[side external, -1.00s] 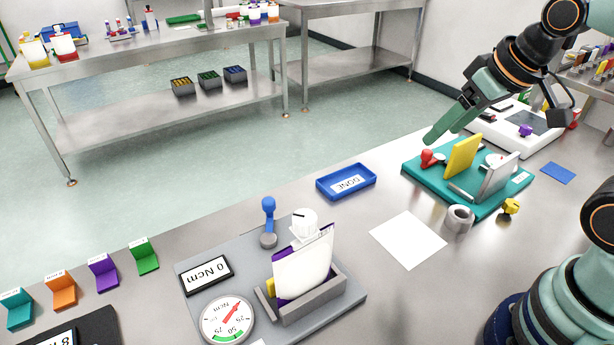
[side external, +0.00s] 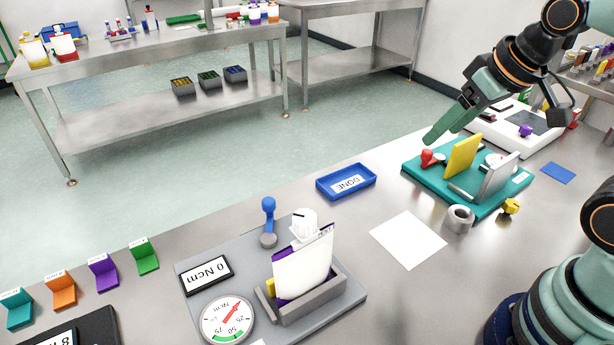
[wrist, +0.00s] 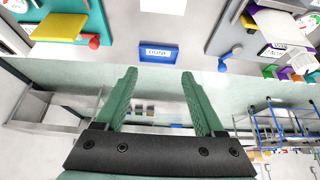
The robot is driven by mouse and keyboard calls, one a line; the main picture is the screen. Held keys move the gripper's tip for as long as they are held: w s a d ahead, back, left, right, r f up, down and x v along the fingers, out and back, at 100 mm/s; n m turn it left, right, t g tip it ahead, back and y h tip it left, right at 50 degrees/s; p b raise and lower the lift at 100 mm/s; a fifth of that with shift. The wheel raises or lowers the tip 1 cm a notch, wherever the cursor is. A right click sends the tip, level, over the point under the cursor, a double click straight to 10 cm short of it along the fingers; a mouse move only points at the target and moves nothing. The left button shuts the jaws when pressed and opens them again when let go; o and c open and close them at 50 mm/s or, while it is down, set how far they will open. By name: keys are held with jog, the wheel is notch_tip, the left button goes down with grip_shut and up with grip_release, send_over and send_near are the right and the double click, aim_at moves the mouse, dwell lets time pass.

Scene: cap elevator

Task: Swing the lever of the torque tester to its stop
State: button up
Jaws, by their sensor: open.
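The torque tester is a grey plate (side external: 205,272) at the front centre of the side external view. A white pouch (side external: 302,270) with a white cap (side external: 304,224) is upright in the tester's grey holder (side external: 312,302). The blue knob also shows in the wrist view (wrist: 222,66), to the right of my fingers. My gripper (side external: 433,136) is open and empty, well to the right of the lever, near the teal fixture.
The teal fixture (side external: 482,207) holds a yellow plate (side external: 462,157) and has a red knob (side external: 427,158). A blue DONE tray (side external: 346,181) lies between tester and fixture. White paper (side external: 408,239), a grey ring (side external: 458,219) and a yellow part (side external: 511,206) lie in front. Coloured stands (side external: 103,273) are at left.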

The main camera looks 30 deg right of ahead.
jog(key=shift+c, duration=0.4)
jog(key=m+g, duration=0.2)
jog(key=g, duration=0.4)
send_over(268, 200)
notch_tip(268, 200, down, 8)
notch_tip(268, 200, down, 12)
jog(key=shift+r, duration=0.2)
